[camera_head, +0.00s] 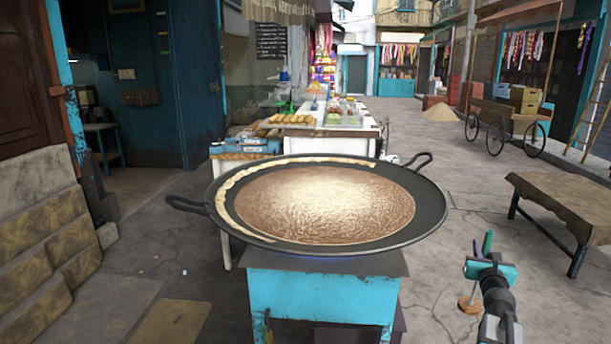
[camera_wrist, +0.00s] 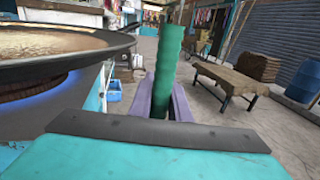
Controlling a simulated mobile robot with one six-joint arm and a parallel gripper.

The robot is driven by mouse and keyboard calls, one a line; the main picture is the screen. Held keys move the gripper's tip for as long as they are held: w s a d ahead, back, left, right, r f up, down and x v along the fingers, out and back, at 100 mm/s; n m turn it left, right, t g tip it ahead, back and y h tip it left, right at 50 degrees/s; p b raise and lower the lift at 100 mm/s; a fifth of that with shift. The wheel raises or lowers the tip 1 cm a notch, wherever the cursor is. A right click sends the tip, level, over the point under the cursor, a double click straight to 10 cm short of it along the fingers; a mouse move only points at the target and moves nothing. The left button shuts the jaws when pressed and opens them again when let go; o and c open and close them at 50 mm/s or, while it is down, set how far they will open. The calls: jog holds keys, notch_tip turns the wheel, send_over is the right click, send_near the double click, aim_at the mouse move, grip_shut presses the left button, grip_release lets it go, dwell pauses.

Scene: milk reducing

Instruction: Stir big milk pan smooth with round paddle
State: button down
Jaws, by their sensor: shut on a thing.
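The big milk pan (camera_head: 436,205) is wide, dark and shallow, with a loop handle at each side. The milk (camera_head: 325,205) in it is brown, paler in the middle, with a cream-coloured crust along the left and back edge. My gripper (camera_head: 486,256) is to the right of the pan, apart from it and out over the paving. It is shut on the green handle of the round paddle (camera_head: 469,304), whose wooden disc hangs below. In the wrist view the green handle (camera_wrist: 168,70) stands upright between my purple fingers; the pan's rim (camera_wrist: 120,45) is at left.
The pan rests on a turquoise stand (camera_head: 320,295) with a blue flame glow beneath. A sweets counter (camera_head: 330,142) is behind it. A wooden bench (camera_head: 565,195) stands at right. The paving between bench and pan is open.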

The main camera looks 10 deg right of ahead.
jog(key=w+a+f+n+y, duration=0.15)
jog(key=a+y, duration=0.25)
jog(key=a, duration=0.4)
jog(key=w+a+f+n+t+y, duration=0.1)
jog(key=a+f+n+y, duration=0.2)
jog(key=a, duration=0.4)
jog(key=w+a+f+n+y, duration=0.1)
jog(key=a+n+y, duration=0.25)
jog(key=a, duration=0.45)
jog(key=s+a+f+n+g+y, duration=0.2)
jog(key=s+a+n+g+y, duration=0.1)
jog(key=a, duration=0.8)
jog(key=s+a+f+n+g+y, duration=0.2)
jog(key=s+a+n+g+y, duration=0.2)
jog(key=a+y, duration=0.5)
jog(key=s+a+n, duration=0.1)
jog(key=s+a, duration=0.1)
jog(key=a, duration=0.1)
jog(key=shift+s+a+f, duration=0.15)
jog(key=shift+s+f, duration=0.05)
jog(key=shift+s, duration=0.15)
